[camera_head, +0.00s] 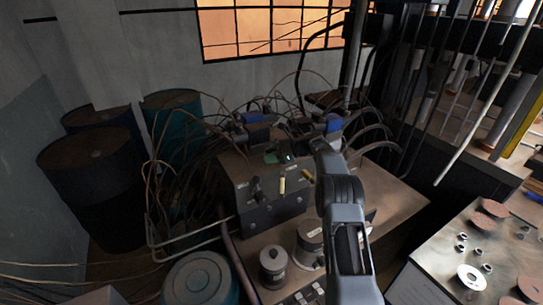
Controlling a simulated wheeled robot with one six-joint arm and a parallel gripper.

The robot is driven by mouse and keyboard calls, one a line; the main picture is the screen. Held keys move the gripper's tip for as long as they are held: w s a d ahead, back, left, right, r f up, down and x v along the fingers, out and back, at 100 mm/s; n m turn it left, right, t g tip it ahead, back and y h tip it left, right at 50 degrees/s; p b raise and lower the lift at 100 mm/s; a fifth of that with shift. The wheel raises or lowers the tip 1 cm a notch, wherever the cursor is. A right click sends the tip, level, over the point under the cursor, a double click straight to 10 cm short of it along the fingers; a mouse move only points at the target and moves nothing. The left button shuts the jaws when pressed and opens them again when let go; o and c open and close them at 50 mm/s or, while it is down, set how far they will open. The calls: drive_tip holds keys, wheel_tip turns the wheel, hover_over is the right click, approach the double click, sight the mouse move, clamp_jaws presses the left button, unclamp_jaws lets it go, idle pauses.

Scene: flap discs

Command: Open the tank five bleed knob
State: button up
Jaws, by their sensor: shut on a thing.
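A dark grey control box (255,215) stands on the brown bench, left of my arm. Small upright knobs or levers stand on its top and front edge, among them a dark one (257,190) and a cream one (282,185). I cannot read any tank number, so I cannot tell which is the tank five bleed knob. My grey arm rises from the bottom of the picture and covers the bench to the right of the box. My gripper's fingers do not show; they seem hidden behind the arm, along with whatever lies there.
Two metal canisters (272,262) (310,236) stand in front of the box. Cables and bent pipes crowd the left and back. Drums (93,175) stand at the left. A pale table (430,262) with discs and small metal parts is at the right.

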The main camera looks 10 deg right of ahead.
drive_tip(key=shift+r, duration=0.15)
drive_tip(key=o, duration=0.9)
drive_tip(key=b+v, duration=0.2)
drive_tip(key=v, duration=1.1)
drive_tip(key=shift+s+d+b, duration=0.15)
drive_tip(key=shift+d+b, duration=0.2)
drive_tip(key=shift+b, duration=0.05)
drive_tip(key=s+a+r+n+g+h, duration=0.1)
drive_tip(key=s+a+r+n+h, duration=0.2)
drive_tip(key=s+a+n, duration=0.3)
drive_tip(key=s+a+r+n+h, duration=0.3)
drive_tip(key=s+a+h, duration=0.1)
drive_tip(key=s, duration=0.5)
drive_tip(key=s+f+n+h, duration=0.2)
drive_tip(key=s+n, duration=0.2)
drive_tip(key=s, duration=0.3)
drive_tip(key=s+f+n+t+h+b, duration=0.1)
drive_tip(key=s+f+n+h, duration=0.1)
drive_tip(key=s, duration=0.6)
drive_tip(key=s+f+n+h, duration=0.1)
drive_tip(key=s+f+n, duration=0.3)
drive_tip(key=s+n, duration=0.2)
drive_tip(key=shift+s+a+f+n+t+h+b, duration=0.1)
drive_tip(key=shift+s+n+t+h+b, duration=0.1)
drive_tip(key=shift+s, duration=0.3)
drive_tip(key=shift+s+a+f+n+t+h+b, duration=0.1)
drive_tip(key=shift+s+h+b, duration=0.1)
drive_tip(key=shift+s, duration=0.3)
